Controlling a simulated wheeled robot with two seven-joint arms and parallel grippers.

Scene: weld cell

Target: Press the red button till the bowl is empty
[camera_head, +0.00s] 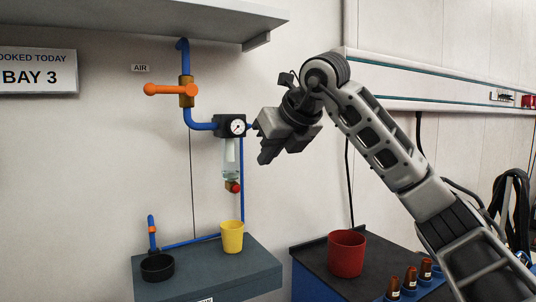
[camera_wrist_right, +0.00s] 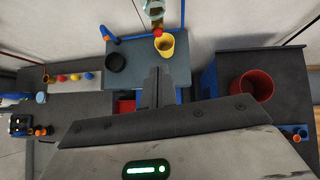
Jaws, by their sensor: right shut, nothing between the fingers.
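The clear bowl (camera_head: 230,158) hangs below the dial gauge (camera_head: 237,127) on the wall; its lower part looks pale, and I cannot tell how much liquid is inside. The red button (camera_head: 233,187) is at the bowl's bottom end and also shows in the right wrist view (camera_wrist_right: 158,32). A yellow cup (camera_head: 232,238) stands on the shelf below the button. My right gripper (camera_head: 268,153) is shut and empty, to the right of the bowl and higher than the button, apart from both in the head view. Its closed fingers (camera_wrist_right: 160,84) show in the wrist view. My left gripper is not in view.
A blue pipe with an orange-handled valve (camera_head: 172,90) runs to the gauge. A black dish (camera_head: 157,267) sits on the grey shelf (camera_head: 200,275). A red pot (camera_head: 346,254) stands on a dark cabinet at right. A grey overhead shelf (camera_head: 140,15) is at the top left.

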